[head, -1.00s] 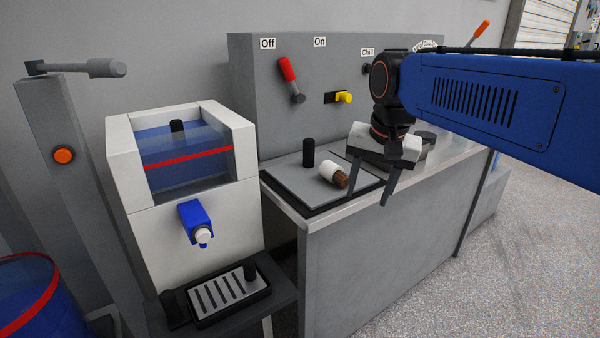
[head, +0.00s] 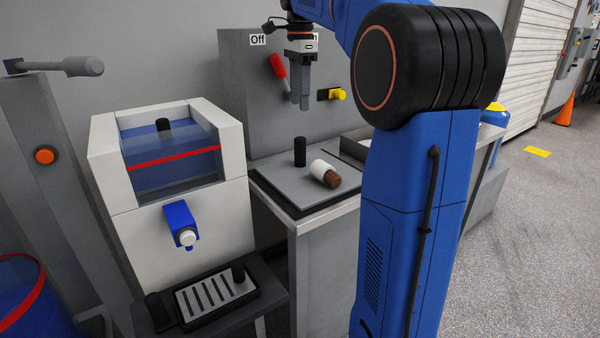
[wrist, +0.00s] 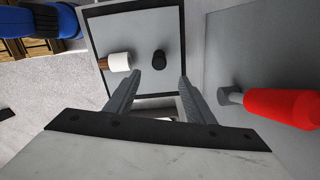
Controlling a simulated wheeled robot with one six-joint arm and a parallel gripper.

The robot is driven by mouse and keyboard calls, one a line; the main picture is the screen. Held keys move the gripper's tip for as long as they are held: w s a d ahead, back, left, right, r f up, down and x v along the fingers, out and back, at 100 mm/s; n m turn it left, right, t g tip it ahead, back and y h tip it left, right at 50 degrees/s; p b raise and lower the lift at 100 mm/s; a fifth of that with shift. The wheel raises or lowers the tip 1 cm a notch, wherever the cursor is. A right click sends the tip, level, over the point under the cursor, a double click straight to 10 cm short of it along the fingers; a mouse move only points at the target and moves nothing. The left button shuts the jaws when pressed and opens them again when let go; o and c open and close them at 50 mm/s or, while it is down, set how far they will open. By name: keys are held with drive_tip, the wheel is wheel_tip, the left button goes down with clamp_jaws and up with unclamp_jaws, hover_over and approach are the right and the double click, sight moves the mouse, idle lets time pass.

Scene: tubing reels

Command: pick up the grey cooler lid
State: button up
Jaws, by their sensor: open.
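The grey cooler lid (head: 285,180) is a flat square plate lying in a black-rimmed opening on the counter. It has an upright black knob handle (head: 300,152). A white roll with a brown end (head: 325,173) lies on the lid, right of the knob. My gripper (head: 299,106) points down above the lid, with a clear gap over the knob. In the wrist view the lid (wrist: 140,30), the knob (wrist: 158,61) and the roll (wrist: 118,62) show beyond my open, empty fingers (wrist: 160,78).
A grey panel behind the lid carries a red lever (head: 278,66), close beside my gripper, and a yellow knob (head: 338,93). The red lever also shows in the wrist view (wrist: 280,106). A white dispenser (head: 105,150) stands left. My arm hides much of the counter's right side.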

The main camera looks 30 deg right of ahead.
approach(299, 152)
drive_tip(key=f, duration=0.1)
drive_tip(key=w+f, duration=0.1)
drive_tip(key=f, duration=0.1)
drive_tip(key=d+f, duration=0.1)
drive_tip(key=f, duration=0.1)
drive_tip(key=shift+w+f, duration=0.2)
drive_tip(key=shift+w, duration=0.1)
drive_tip(key=shift+s+f, duration=0.15)
drive_tip(key=shift+f, duration=2.65)
clamp_jaws()
